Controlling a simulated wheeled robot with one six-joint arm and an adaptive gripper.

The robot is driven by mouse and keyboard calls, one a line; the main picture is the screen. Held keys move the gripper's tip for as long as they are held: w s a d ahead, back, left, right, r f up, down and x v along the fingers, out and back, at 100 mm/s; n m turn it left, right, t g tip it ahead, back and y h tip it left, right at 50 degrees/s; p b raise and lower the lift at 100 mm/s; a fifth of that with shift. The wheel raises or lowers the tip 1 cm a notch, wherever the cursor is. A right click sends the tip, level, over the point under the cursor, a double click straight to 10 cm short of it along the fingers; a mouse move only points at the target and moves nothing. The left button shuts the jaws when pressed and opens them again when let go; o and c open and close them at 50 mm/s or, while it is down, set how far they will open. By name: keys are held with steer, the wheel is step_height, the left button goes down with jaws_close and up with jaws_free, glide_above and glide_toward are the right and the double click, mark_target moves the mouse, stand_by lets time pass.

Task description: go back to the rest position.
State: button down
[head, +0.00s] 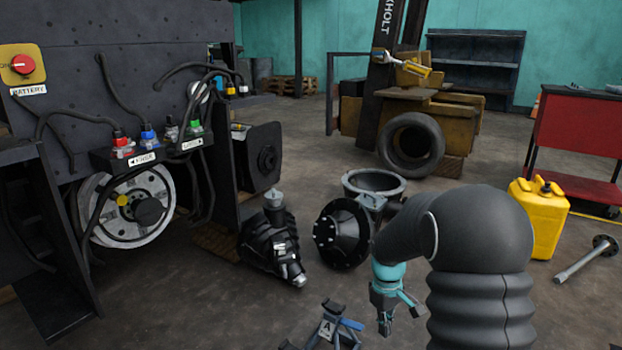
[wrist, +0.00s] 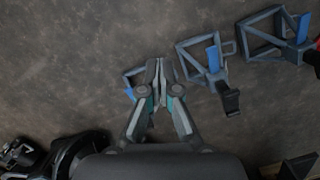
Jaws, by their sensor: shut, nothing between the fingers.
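My gripper (head: 386,326) hangs at the end of my dark arm in the head view, pointing down, in front of the black round housing and left of the yellow canister. In the wrist view my gripper (wrist: 157,66) has its fingertips together, shut and empty, over the concrete floor. A grey-blue stand (wrist: 133,82) shows partly behind the fingers, and how far below them it is I cannot tell.
Grey stands with blue parts (wrist: 205,62) (wrist: 275,35) are on the floor; one marked A (head: 328,328) shows in the head view. The stripped forklift (head: 110,70) fills the left.

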steer(key=s+a+r+m+t, duration=0.1)
steer(key=s+r+m+t, duration=0.2)
steer(key=s+r, duration=0.8)
steer(key=s+a+r+m+t+p, duration=0.1)
steer(key=s+r+m+t, duration=0.2)
steer(key=s+r, duration=0.8)
steer(key=shift+s+a+r+m+t+y+p, duration=0.3)
steer(key=shift+s+m+t, duration=0.15)
steer(key=shift+s, duration=2)
